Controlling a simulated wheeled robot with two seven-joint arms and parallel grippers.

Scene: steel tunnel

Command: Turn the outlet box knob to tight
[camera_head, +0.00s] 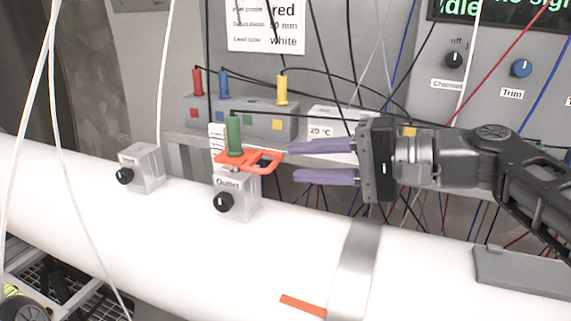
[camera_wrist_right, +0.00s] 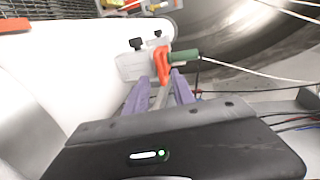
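The outlet box (camera_head: 237,201) is a small grey box on the white pipe, labelled "Outlet". Its black knob (camera_head: 223,202) is on the front face and has a short white mark that looks near upright. A green plug (camera_head: 234,136) stands upright on the box top, with an orange looped piece (camera_head: 262,161) at its base. In the right wrist view the green plug (camera_wrist_right: 183,57) and orange piece (camera_wrist_right: 162,66) are just past the fingertips. My right gripper (camera_head: 292,161) is open, its purple fingers pointing left, close to the orange piece's right end. My left gripper is out of view.
A similar box (camera_head: 146,166) with a black knob sits further left on the pipe (camera_head: 90,220). A grey block with red, blue and yellow plugs (camera_head: 262,122) stands behind. Thin wires hang across the view. A metal band (camera_head: 355,265) circles the pipe.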

